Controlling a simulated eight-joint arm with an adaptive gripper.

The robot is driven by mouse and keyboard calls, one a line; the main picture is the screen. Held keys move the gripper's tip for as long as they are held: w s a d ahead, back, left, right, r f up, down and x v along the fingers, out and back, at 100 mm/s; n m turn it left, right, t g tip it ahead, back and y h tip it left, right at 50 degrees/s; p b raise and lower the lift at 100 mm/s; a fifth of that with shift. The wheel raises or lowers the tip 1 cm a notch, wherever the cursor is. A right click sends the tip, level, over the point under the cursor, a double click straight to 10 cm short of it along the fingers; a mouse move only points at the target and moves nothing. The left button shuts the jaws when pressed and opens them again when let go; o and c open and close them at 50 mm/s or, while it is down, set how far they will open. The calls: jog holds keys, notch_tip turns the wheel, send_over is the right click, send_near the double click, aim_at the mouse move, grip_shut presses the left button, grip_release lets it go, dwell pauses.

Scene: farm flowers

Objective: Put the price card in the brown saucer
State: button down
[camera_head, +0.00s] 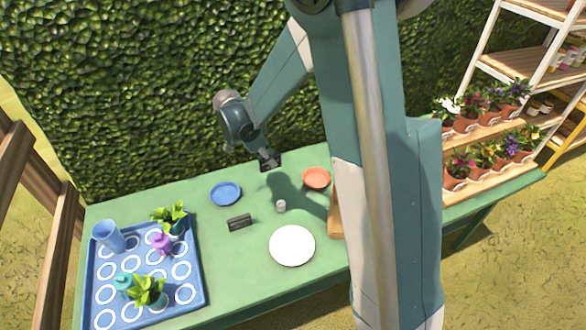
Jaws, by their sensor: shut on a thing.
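My gripper (266,153) is above the back edge of the green table, pointing down. It is shut on a small dark flat thing (271,163), which looks like a price card; its face is too small to read. The brown saucer (316,177), orange-brown and round, lies empty on the table to the right of my gripper and a little nearer. A second dark card (240,222) stands on the table, nearer than the blue saucer.
A blue saucer (226,193), a white plate (292,245) and a small grey-white cup (281,206) are on the table (225,270). A blue tray (198,297) at left holds plants and cups. Potted flowers (485,161) stand on wooden steps at right. A hedge (150,80) rises behind.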

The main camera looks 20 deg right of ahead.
jog(key=m+p, duration=0.1)
send_over(320, 179)
jog(key=a, duration=0.2)
jog(key=shift+d+r, duration=0.15)
jog(key=shift+r, duration=0.2)
jog(key=shift+f, duration=0.1)
jog(key=shift+f+b, duration=0.75)
jog(key=shift+f, duration=2.3)
jog(key=shift+f, duration=0.1)
jog(key=shift+f+b, duration=0.45)
jog(key=shift+f, duration=1.3)
jog(key=shift+f, duration=0.15)
